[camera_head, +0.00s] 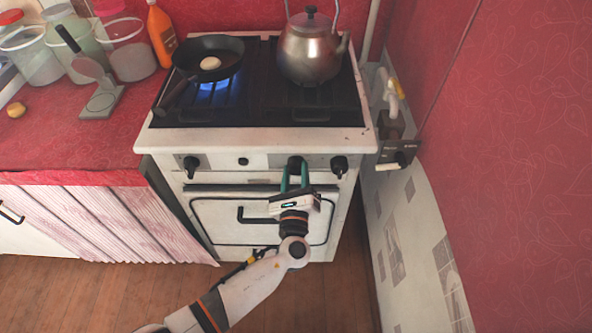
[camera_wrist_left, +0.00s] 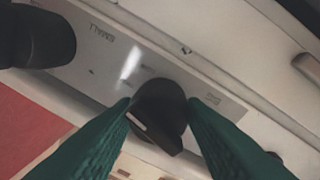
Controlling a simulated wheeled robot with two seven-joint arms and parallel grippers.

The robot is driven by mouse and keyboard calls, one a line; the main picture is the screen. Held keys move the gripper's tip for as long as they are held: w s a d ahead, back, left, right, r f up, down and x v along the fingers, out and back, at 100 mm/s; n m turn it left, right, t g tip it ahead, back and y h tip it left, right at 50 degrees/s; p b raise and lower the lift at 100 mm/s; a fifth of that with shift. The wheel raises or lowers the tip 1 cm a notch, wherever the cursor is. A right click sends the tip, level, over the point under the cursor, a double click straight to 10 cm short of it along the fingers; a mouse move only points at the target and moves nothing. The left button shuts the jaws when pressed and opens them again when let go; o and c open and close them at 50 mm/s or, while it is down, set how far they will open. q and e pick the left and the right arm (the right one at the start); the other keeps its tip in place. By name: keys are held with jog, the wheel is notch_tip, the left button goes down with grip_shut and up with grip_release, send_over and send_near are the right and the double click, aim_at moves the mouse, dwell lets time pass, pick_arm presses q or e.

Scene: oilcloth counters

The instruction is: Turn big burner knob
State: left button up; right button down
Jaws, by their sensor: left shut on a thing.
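The white stove (camera_head: 250,138) has black knobs on its front panel. My left gripper (camera_head: 294,168) reaches up to the panel and is shut on the black knob (camera_head: 294,161) right of centre. In the left wrist view this knob (camera_wrist_left: 158,108) sits between the green fingertips, with a flat grip face and a light edge showing. Another black knob (camera_head: 191,164) is at the panel's left, and one (camera_head: 339,165) at its right. Blue flame (camera_head: 213,88) burns under the frying pan (camera_head: 208,57). My right gripper is not in view.
A metal kettle (camera_head: 310,52) stands on the stove's right side. The oven door handle (camera_head: 255,215) is below the panel, close to my left arm. The red counter (camera_head: 75,135) with jars adjoins at left. A red wall (camera_head: 520,160) closes the right side.

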pick_arm(q)
jog(key=m+p, duration=0.1)
jog(key=m, duration=0.2)
jog(key=shift+r+m+h+p, duration=0.1)
jog(key=shift+m+h+p, duration=0.2)
jog(key=shift+m+h, duration=0.1)
jog(key=shift+m+p, duration=0.6)
jog(key=shift+m, duration=0.7)
jog(key=o, duration=1)
jog(key=s+a+f+b, duration=0.1)
jog(key=s, duration=1.1)
jog(key=shift+a+f, duration=0.1)
jog(key=shift+f, duration=0.05)
